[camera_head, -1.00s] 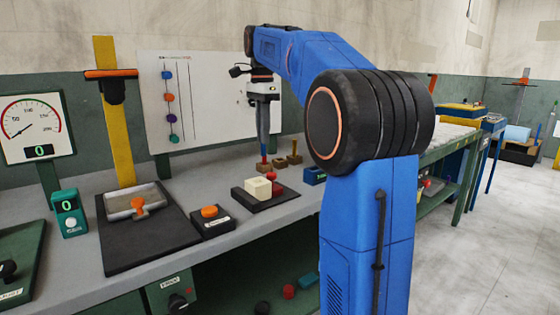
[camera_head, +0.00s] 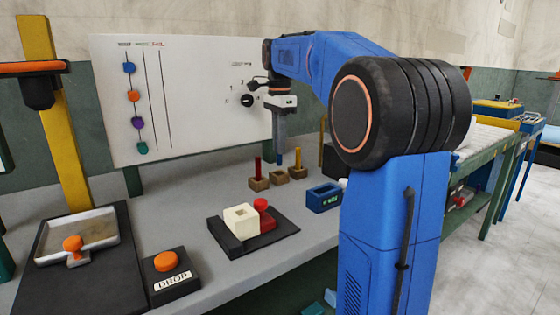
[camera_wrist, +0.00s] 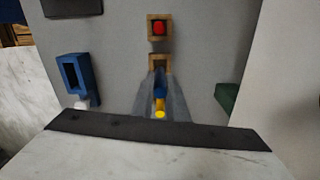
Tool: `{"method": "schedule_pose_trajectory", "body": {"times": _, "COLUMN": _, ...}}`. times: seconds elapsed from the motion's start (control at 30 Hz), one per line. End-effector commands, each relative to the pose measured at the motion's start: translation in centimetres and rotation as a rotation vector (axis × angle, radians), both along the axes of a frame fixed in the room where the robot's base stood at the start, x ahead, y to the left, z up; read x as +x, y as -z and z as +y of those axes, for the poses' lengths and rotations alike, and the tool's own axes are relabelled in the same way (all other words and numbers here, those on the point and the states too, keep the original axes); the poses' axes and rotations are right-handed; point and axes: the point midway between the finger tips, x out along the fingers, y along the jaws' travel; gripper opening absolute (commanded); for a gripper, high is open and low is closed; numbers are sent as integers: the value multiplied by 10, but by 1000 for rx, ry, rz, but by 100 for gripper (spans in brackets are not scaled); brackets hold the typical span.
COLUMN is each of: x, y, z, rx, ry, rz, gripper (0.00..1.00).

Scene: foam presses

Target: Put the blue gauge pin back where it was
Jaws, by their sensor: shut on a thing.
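My gripper (camera_head: 280,142) points straight down and is shut on the blue gauge pin (camera_head: 279,158), whose lower end sticks out below the fingers. In the head view the pin hangs above the empty middle wooden block (camera_head: 279,178), with a gap between them. The left block (camera_head: 258,184) holds a red pin (camera_head: 258,166). The right block (camera_head: 298,175) holds a yellow pin (camera_head: 298,159). In the wrist view the fingers (camera_wrist: 160,92) largely cover the blue pin. The middle block (camera_wrist: 158,64) is partly hidden just beyond them, and a yellow spot shows between them.
A blue box (camera_head: 324,199) stands right of the blocks. A dark plate (camera_head: 278,236) with a cream block (camera_head: 240,219) and a red knob is in front. The orange DROP button (camera_head: 166,261) and a metal tray (camera_head: 92,230) are at the left. A whiteboard (camera_head: 205,70) stands behind.

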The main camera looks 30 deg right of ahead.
Motion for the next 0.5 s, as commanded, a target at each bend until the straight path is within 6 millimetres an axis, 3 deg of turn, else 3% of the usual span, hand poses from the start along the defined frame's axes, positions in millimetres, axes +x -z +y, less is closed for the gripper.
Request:
{"method": "schedule_pose_trajectory", "body": {"times": 0.23, "x": 0, "y": 15, "z": 0, "rx": 0, "ry": 0, "rz": -1, "gripper": 0}}
{"method": "schedule_pose_trajectory", "body": {"times": 0.5, "x": -1, "y": 48, "z": 0, "rx": 0, "ry": 0, "rz": 0, "gripper": 0}}
